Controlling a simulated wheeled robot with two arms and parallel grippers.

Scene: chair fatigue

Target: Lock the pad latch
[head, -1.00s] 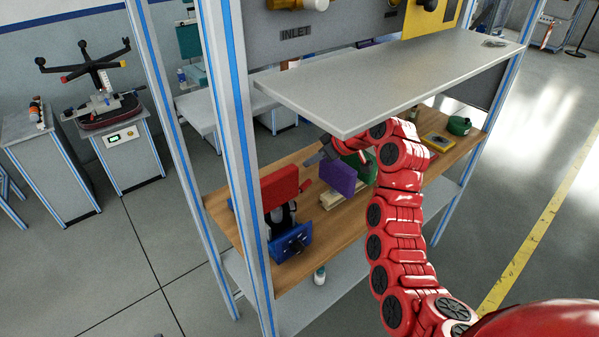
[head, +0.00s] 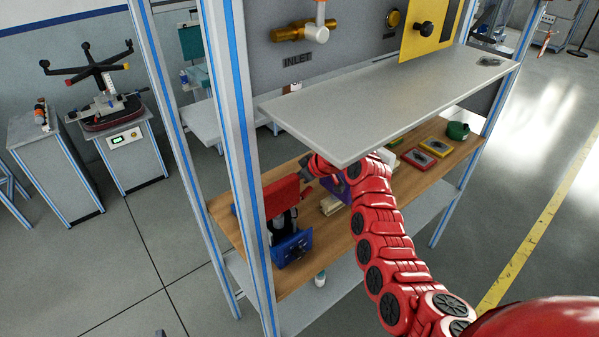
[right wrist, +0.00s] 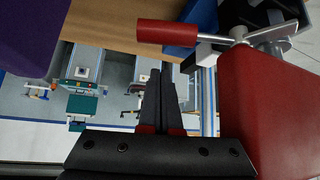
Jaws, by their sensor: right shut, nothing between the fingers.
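A fixture stands on the wooden shelf board, with a red pad block (head: 281,191) over a blue base (head: 291,247). In the right wrist view the red block (right wrist: 265,110) fills the right side. Above it is a latch with a red cylindrical handle (right wrist: 170,33) joined to a metal lever (right wrist: 240,37); the handle lies roughly level in the picture. My right gripper (right wrist: 162,75) is shut and empty, apart from the handle and below it in that view. In the head view my right gripper (head: 308,168) is just right of the red block. My left gripper is not in view.
A grey upper shelf (head: 390,100) hangs over my right arm. A purple block (right wrist: 28,35) stands left of the gripper, and a pale wooden piece (head: 333,204) lies on the wooden board (head: 325,232). A blue-striped post (head: 240,150) stands in front of the fixture.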

